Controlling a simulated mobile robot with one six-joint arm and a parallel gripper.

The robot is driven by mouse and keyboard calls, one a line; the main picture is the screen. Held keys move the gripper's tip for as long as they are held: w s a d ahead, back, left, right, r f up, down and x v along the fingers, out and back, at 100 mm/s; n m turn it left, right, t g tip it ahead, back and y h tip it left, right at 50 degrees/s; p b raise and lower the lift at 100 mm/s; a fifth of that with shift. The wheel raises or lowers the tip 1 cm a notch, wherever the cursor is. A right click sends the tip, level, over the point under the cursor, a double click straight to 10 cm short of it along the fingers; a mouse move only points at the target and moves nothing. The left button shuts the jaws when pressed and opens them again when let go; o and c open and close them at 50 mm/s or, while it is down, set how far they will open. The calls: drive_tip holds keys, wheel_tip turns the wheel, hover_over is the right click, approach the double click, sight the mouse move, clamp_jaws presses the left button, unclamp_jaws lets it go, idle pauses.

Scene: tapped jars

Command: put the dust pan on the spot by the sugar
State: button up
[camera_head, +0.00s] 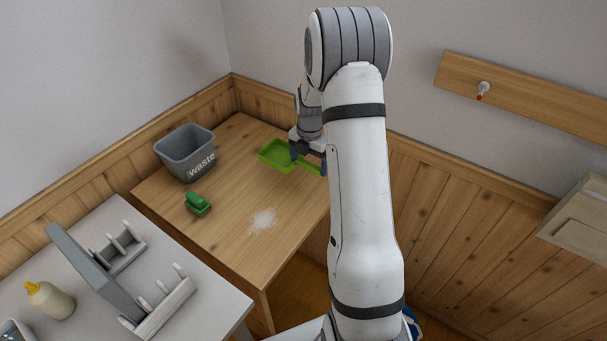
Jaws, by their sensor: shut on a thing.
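The green dust pan (276,155) is at the back right of the wooden table, its tray to the left and its handle pointing right toward my arm. My gripper (309,163) is at the handle and shut on the dust pan. Part of the handle and one side of the gripper are hidden behind my arm. I cannot tell whether the pan touches the table or hangs just above it. The sugar (263,220) is a small white scatter on the table's front part, in front of the pan and apart from it.
A green brush (197,204) lies left of the sugar. A grey waste bin (186,154) stands at the table's back left. The wooden table (232,180) is clear between them. A white table (215,300) with a grey rack (95,272) and a bottle (50,301) is front left.

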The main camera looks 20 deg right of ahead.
drive_tip(key=shift+f+p, duration=0.45)
drive_tip(key=shift+f, duration=2.95)
drive_tip(key=shift+f, duration=0.1)
drive_tip(key=o, duration=0.9)
wheel_tip(320, 180, up, 12)
drive_tip(key=shift+r+b, duration=0.2)
drive_tip(key=shift+b, duration=0.6)
drive_tip(key=s+a+r+m+t, duration=0.2)
drive_tip(key=s+a+r+m, duration=0.7)
drive_tip(key=s+r+m, duration=0.4)
drive_tip(key=s+a+r+m+t, duration=0.1)
drive_tip(key=s+a+m, duration=0.3)
drive_tip(key=s+m, duration=0.7)
drive_tip(key=shift+s+r+m, duration=0.4)
drive_tip(key=shift+s+r, duration=0.05)
drive_tip(key=shift+s, duration=1.4)
